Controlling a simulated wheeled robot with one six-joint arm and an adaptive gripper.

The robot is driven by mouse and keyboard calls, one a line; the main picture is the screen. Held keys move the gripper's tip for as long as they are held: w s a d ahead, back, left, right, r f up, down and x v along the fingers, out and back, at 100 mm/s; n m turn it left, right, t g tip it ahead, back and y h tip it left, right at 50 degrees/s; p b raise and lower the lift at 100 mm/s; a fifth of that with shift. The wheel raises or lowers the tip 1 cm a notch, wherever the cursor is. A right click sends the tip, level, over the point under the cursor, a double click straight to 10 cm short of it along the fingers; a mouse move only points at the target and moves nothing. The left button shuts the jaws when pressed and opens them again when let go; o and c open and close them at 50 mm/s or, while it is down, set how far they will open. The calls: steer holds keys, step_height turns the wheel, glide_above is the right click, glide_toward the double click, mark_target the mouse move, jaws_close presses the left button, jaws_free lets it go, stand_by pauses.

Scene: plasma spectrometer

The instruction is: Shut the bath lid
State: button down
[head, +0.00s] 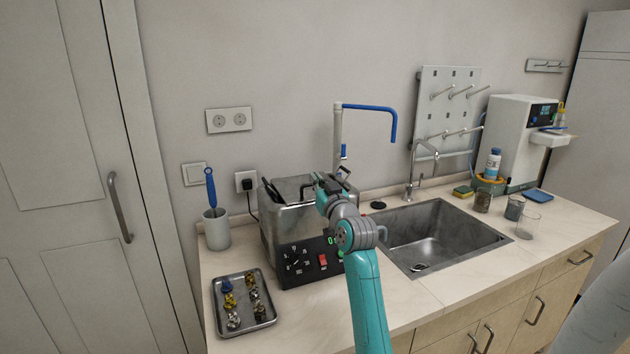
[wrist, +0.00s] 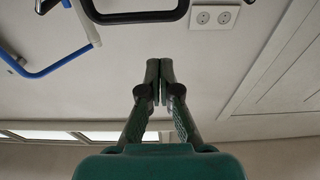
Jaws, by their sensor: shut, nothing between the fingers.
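The bath (head: 279,228) is a metal box with a dark front panel, a dial and a red switch, on the counter left of the sink. Its top shows a grey metal part with dark edges (head: 300,186); I cannot tell how far its lid is open. My gripper (head: 320,181) is over the right part of the bath's top and partly hides it. In the wrist view my gripper (wrist: 159,72) is shut and empty, its fingertips together. A dark bar like a handle (wrist: 135,17) crosses the top of that view, apart from the fingertips.
A tray of small coloured pieces (head: 268,326) lies in front of the bath. A cup with a blue tool (head: 217,232) stands left of it.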

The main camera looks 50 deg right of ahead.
steer(key=s+a+f, duration=0.3)
steer(key=s, duration=0.2)
steer(key=shift+s+a+f, duration=0.2)
steer(key=shift+s+f, duration=0.15)
